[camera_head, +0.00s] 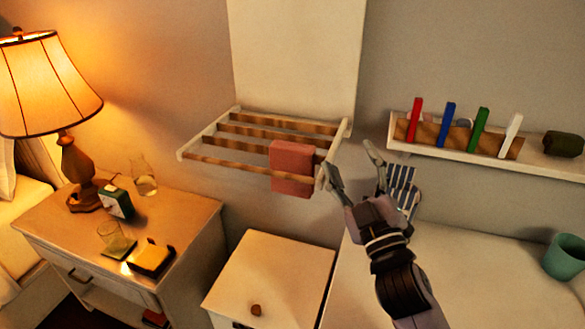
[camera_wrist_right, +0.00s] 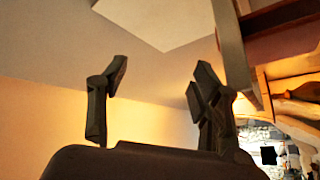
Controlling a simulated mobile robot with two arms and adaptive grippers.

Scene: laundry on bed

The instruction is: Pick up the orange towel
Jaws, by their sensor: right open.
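The orange towel (camera_head: 291,170), pinkish orange in this light, hangs folded over the front bars of a wall-mounted drying rack (camera_head: 195,146), near its right end. My right gripper (camera_head: 347,156) is open and empty, just right of the rack's right end. In the picture its left finger is close to the towel's right edge; I see no contact. The right wrist view shows both fingers apart with nothing between them (camera_wrist_right: 157,78). A reddish-brown surface (camera_wrist_right: 280,44) at its upper right may be the towel or a rack part; I cannot tell. My left gripper is not in view.
A white cabinet (camera_head: 268,275) stands below the rack. A nightstand (camera_head: 185,220) with a lit lamp (camera_head: 50,85) is left. A wall shelf (camera_head: 550,161) with coloured upright items is right, above a white surface (camera_head: 475,270) with a teal cup (camera_head: 566,257). Striped cloth (camera_head: 403,180) is behind my gripper.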

